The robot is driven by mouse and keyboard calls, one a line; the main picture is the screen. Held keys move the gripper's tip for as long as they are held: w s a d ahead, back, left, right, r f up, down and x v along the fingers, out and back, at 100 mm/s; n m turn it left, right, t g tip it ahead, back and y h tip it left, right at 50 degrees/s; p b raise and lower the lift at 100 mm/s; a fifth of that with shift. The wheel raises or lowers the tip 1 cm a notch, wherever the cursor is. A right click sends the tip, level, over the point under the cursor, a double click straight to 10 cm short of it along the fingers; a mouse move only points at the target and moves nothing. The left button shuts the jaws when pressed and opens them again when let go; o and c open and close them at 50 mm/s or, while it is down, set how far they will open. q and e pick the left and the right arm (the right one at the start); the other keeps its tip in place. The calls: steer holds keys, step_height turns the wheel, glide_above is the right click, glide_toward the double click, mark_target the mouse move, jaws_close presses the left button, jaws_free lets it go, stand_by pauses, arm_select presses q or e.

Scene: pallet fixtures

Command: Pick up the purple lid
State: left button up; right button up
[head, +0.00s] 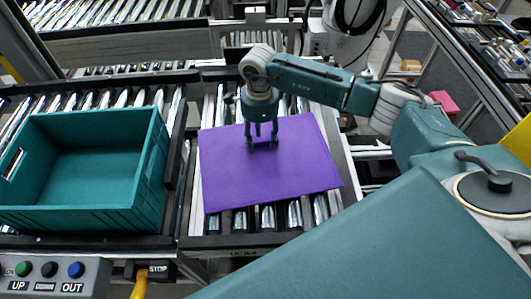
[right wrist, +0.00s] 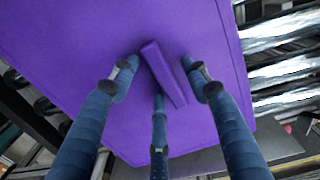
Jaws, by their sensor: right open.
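The purple lid (head: 225,175) is a flat sheet lying on the roller conveyor in the middle of the head view. It fills much of the right wrist view (right wrist: 75,45), where a raised purple bar handle (right wrist: 160,68) stands out from its face. My right gripper (head: 263,144) points down over the lid's middle. In the right wrist view its three fingers (right wrist: 160,80) are open and spread around the bar; whether any finger touches it I cannot tell. In the head view the fingers mostly hide the bar. My left gripper is not in view.
An empty teal crate (head: 90,172) stands on the conveyor left of the lid, beyond a dark rail (head: 176,145). A button panel (head: 50,272) is at the lower left. Bare rollers (head: 268,217) show in front of the lid. A grey robot arm (head: 355,15) stands at the back.

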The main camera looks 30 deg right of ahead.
jaws_close()
steer(key=shift+r, duration=0.1)
stand_by(0.3)
